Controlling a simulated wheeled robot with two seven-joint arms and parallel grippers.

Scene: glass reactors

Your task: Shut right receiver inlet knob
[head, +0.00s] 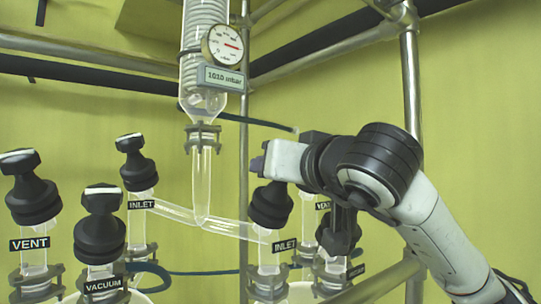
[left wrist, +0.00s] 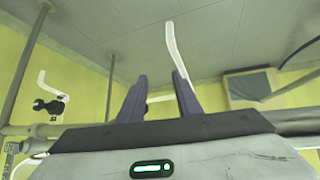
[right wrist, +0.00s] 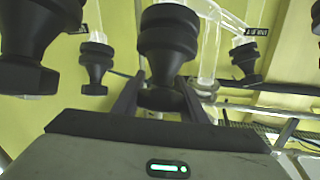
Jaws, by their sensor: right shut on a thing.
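The right receiver's inlet knob (head: 270,206) is black and stands on a glass neck with an INLET label (head: 284,245) in the head view. My right gripper (head: 264,162) is at the top of this knob, its fingers partly hidden by the wrist. In the right wrist view the black knob (right wrist: 168,40) rises between the fingers of my right gripper (right wrist: 160,92), which are shut on it. My left gripper (left wrist: 159,80) is out of the head view. In the left wrist view its fingers stand apart with nothing between them.
The left receiver's vent knob (head: 32,195), vacuum knob (head: 100,225) and inlet knob (head: 136,165) stand at the left. A glass column with a gauge (head: 223,45) hangs in the middle. A metal post (head: 411,85) stands behind my right arm. Other black knobs crowd the right wrist view.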

